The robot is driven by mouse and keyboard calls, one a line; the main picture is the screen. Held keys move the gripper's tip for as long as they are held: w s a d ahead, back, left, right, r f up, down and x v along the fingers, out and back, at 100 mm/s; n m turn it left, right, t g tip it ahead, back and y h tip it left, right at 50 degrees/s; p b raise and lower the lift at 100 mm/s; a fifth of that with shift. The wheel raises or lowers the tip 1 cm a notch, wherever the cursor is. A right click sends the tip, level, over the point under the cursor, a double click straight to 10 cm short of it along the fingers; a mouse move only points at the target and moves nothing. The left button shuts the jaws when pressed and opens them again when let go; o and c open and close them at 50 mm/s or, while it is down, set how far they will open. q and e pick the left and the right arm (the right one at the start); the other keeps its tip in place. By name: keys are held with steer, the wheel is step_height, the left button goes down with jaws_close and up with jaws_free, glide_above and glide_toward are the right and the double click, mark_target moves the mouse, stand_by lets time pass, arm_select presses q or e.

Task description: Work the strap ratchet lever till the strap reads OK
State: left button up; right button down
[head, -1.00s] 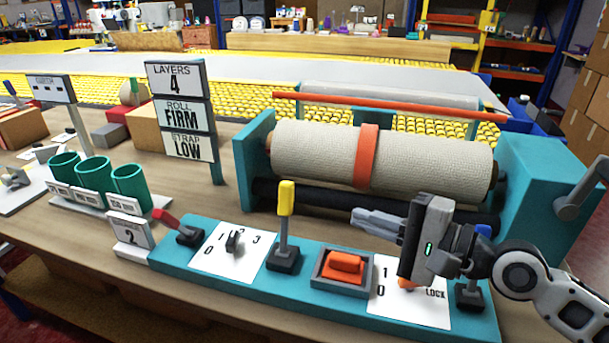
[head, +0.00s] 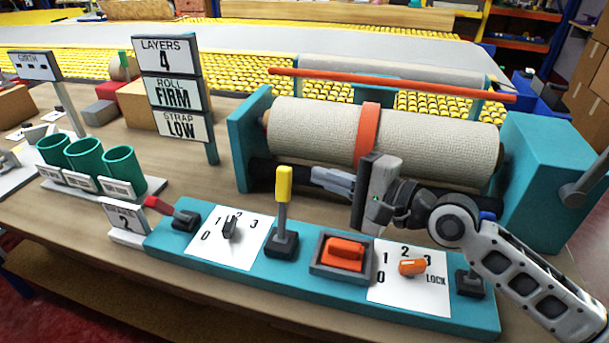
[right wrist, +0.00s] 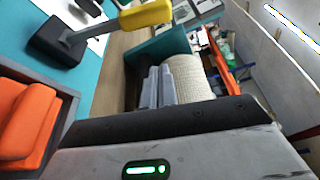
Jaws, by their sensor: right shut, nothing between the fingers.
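The sign stack reads LAYERS 4, ROLL FIRM and, on its lowest plate (head: 184,126), STRAP LOW. An orange strap (head: 367,135) runs around the pale rug roll (head: 430,140). On the teal panel a yellow-handled lever (head: 284,186) stands upright; its yellow grip also shows at the top of the right wrist view (right wrist: 146,14). No label shows which lever is the strap ratchet. My right gripper (head: 316,181) is shut and empty, above the panel, in front of the roll and just right of the yellow grip, apart from it. My left gripper is out of view.
The teal panel (head: 330,292) also carries a red-handled lever (head: 160,206), a black dial (head: 230,228), an orange rocker (head: 344,251) and an orange knob (head: 412,267). A lever (head: 470,280) at the right is partly behind my arm. Green cups (head: 122,168) stand left.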

mark_target(284, 184)
arm_select(q)
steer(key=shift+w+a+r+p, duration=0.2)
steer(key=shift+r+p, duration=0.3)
steer(key=shift+p, duration=0.55)
arm_select(e)
steer(key=a, duration=0.1)
steer(key=s+a, duration=0.1)
steer(key=a, duration=0.1)
steer(key=shift+s+a+r, duration=0.35)
steer(key=shift+a, duration=0.05)
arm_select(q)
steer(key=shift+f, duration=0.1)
arm_select(e)
steer(key=shift+s+r, duration=0.1)
